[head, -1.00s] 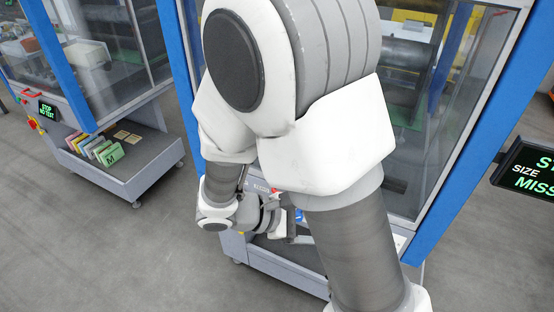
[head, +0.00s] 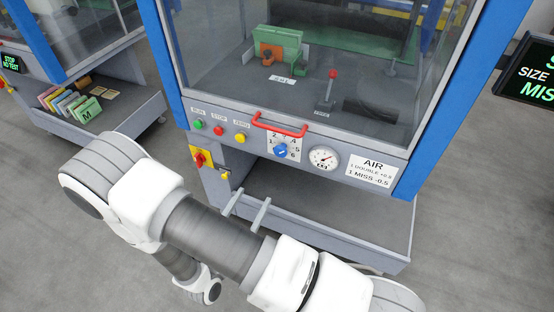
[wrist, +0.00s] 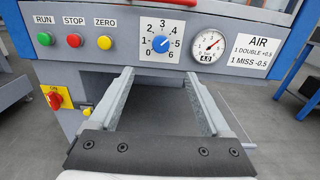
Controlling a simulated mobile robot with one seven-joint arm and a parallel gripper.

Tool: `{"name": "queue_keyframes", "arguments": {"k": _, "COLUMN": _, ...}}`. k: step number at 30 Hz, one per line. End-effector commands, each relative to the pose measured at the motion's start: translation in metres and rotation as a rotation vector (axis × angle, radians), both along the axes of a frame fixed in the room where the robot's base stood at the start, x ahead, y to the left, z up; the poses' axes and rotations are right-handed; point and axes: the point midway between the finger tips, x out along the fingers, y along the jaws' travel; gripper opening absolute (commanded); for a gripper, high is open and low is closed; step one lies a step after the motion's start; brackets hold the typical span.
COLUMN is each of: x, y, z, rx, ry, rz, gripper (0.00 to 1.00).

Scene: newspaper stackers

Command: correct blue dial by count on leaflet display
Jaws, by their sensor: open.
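In the wrist view the blue dial (wrist: 160,44) shows a white mark that seems to point up and right, toward 5. My gripper (head: 247,208) is open and empty, below and left of the dial and apart from it. In the wrist view my gripper (wrist: 159,80) has its two fingers spread, with the dial beyond them. A black display (head: 535,72) at the right edge shows green and white text, cut off: "SIZE" and "MIS".
A gauge (wrist: 208,44) with a 4.0 readout is right of the dial. The AIR sign (head: 372,171) reads 1 DOUBLE +0.5, 1 MISS -0.5. Green, red and yellow buttons (head: 218,130) are left. A red handle (head: 280,125) juts out above the dial. A yellow-backed red switch (head: 201,158) is lower left.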

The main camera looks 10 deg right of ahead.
Motion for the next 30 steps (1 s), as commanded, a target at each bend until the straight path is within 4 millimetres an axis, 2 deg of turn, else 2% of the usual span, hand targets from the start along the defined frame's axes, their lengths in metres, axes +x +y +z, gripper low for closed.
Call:
{"name": "queue_keyframes", "arguments": {"k": 18, "x": 0.103, "y": -0.077, "z": 0.000, "rx": 0.001, "ry": -0.003, "rz": -0.009, "gripper": 0.82}}
{"name": "queue_keyframes", "arguments": {"k": 24, "x": 0.125, "y": -0.092, "z": 0.001, "rx": 0.001, "ry": -0.002, "rz": -0.007, "gripper": 0.82}}
{"name": "queue_keyframes", "arguments": {"k": 30, "x": 0.133, "y": -0.098, "z": 0.001, "rx": 0.000, "ry": -0.001, "rz": -0.005, "gripper": 0.82}}
